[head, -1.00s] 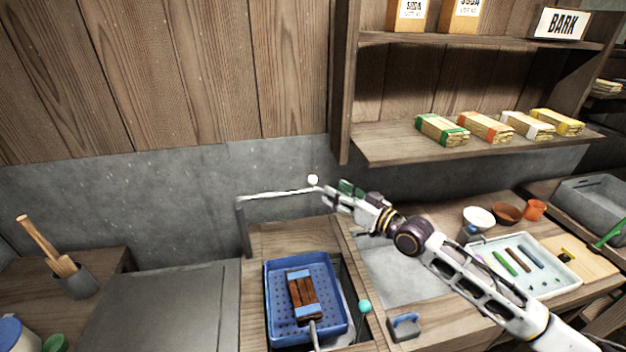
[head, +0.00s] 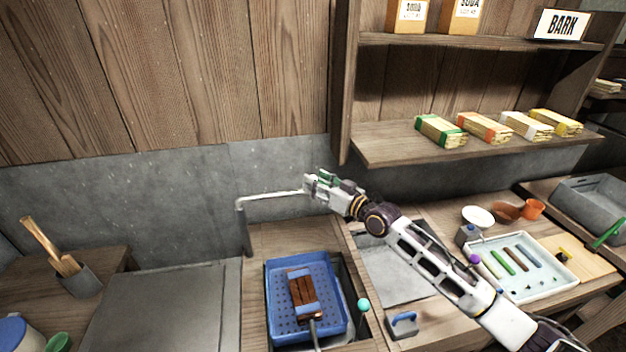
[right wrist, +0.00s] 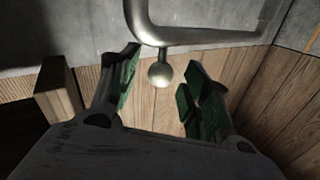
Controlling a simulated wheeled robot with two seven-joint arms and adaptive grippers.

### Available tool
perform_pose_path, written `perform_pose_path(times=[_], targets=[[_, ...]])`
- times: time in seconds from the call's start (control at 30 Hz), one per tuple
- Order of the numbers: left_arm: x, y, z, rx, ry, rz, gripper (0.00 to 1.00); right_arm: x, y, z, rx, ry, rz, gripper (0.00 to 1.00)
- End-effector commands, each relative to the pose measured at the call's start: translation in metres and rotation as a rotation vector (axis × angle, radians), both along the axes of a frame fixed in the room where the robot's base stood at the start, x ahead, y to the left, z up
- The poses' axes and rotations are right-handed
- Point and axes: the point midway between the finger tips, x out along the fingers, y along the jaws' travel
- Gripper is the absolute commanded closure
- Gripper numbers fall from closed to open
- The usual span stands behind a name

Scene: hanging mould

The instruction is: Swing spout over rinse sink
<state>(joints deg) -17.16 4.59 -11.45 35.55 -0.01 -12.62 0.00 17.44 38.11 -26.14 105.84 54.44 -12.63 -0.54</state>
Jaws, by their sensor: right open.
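The spout (head: 268,196) is a grey metal pipe that rises at the left and runs level to the right along the grey wall. It also shows in the right wrist view (right wrist: 205,38), with a round knob (right wrist: 159,75) hanging below it. My right gripper (head: 314,184) is at the spout's right end. In the right wrist view my open green-padded fingers (right wrist: 160,82) stand on either side of the knob, with gaps visible. In the head view the gripper hides the knob. A blue perforated basket (head: 333,325) sits in a sink opening below. My left gripper is not in view.
A brown block with blue ends (head: 301,293) lies in the basket. A teal ball (head: 363,305) stands at its right. A grey panel (head: 400,275) and a pale tray (head: 560,275) lie to the right. A shelf (head: 400,152) with wrapped bundles overhangs the back right.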

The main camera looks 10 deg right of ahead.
Motion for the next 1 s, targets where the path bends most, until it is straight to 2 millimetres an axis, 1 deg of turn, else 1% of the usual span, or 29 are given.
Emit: perform_pose_path(times=[0.1, 0.3, 0.67, 0.77, 1.0], targets=[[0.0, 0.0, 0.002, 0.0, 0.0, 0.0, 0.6, 0.008, 0.005, 0.001, 0.002, 0.0, 0.0, 0.53], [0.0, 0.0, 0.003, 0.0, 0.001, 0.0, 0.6, 0.016, 0.01, 0.001, 0.0, 0.0, 0.0, 0.53], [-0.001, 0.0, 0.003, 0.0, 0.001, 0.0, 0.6, 0.017, 0.012, 0.0, 0.0, 0.0, 0.001, 0.53], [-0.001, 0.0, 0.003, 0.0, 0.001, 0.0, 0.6, 0.017, 0.012, 0.0, 0.0, 0.0, 0.0, 0.63], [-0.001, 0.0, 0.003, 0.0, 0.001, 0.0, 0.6, 0.017, 0.012, 0.0, 0.0, 0.0, 0.0, 0.94]])
